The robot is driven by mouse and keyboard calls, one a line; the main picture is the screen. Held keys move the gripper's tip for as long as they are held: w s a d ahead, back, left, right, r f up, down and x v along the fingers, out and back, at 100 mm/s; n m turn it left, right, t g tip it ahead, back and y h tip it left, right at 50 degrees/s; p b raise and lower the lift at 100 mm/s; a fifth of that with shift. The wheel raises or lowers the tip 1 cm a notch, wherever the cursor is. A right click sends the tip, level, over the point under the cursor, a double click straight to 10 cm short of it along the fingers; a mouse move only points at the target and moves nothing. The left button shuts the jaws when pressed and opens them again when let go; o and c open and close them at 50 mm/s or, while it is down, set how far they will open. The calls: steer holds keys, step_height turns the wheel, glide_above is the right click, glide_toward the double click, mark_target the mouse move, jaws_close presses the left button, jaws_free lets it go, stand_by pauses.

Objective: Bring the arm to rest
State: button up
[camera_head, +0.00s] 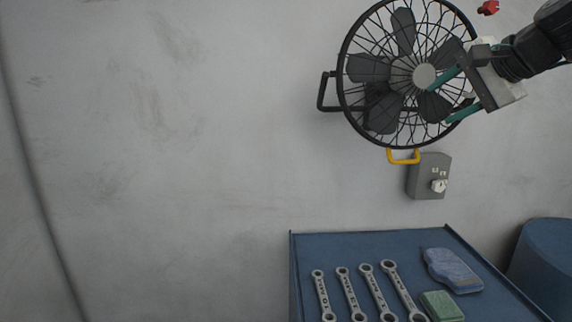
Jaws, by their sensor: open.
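My gripper (450,97) is at the upper right of the head view, at the end of my arm (535,45). Its two green fingers are spread apart, with nothing seen between them but the fan behind. It points left and overlaps the right part of a black caged fan (405,75) on the wall. I cannot tell how far the fingertips are from the fan cage.
Below the fan are a yellow handle (403,160) and a grey switch box (428,176). A blue-topped surface (325,248) holds several wrenches (348,292), a blue cloth-like item (453,270) and a green block (441,306). A blue drum (545,262) stands right. The left wall is bare.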

steer(key=s+a+f+n+g+h, duration=0.2)
steer(key=s+f+n+g, duration=0.2)
steer(key=s+f, duration=0.9)
steer(key=s+a+f+n+g+h, duration=0.2)
steer(key=s+f+n+g, duration=0.3)
steer(key=s+f, duration=0.8)
steer(key=shift+s+f+n, duration=0.15)
steer(key=shift+s+n, duration=0.55)
steer(key=shift+n, duration=0.5)
